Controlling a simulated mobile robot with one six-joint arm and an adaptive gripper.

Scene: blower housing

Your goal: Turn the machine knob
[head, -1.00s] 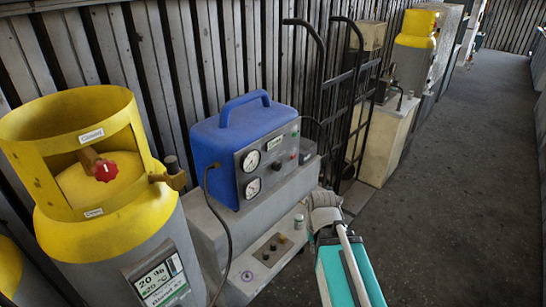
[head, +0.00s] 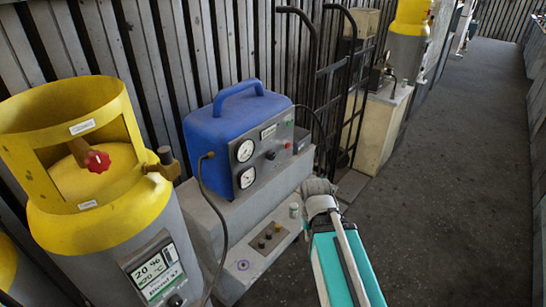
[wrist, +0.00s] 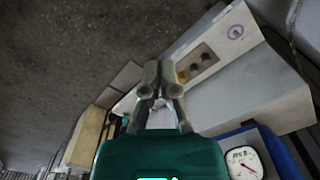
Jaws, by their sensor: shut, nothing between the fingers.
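A blue machine (head: 225,130) with a grey front panel carries two round gauges (head: 245,150) and a small dark knob (head: 271,155). It sits on a grey base, whose lower step holds a panel of small knobs (head: 265,241). I cannot tell which knob the task means. My gripper (wrist: 160,72) is shut and empty in the wrist view, pointing away over the floor. The knob panel (wrist: 196,64) shows to the right of the fingers there, apart from them, and a gauge (wrist: 244,162) shows at lower right. In the head view my arm hides the fingers, right of the base.
A yellow and grey gas cylinder (head: 150,240) with a red valve knob (head: 97,161) stands at left. A dark cable hangs between it and the machine. A black hand truck (head: 325,90) leans on the slatted wall behind. The floor at right (head: 460,190) is clear.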

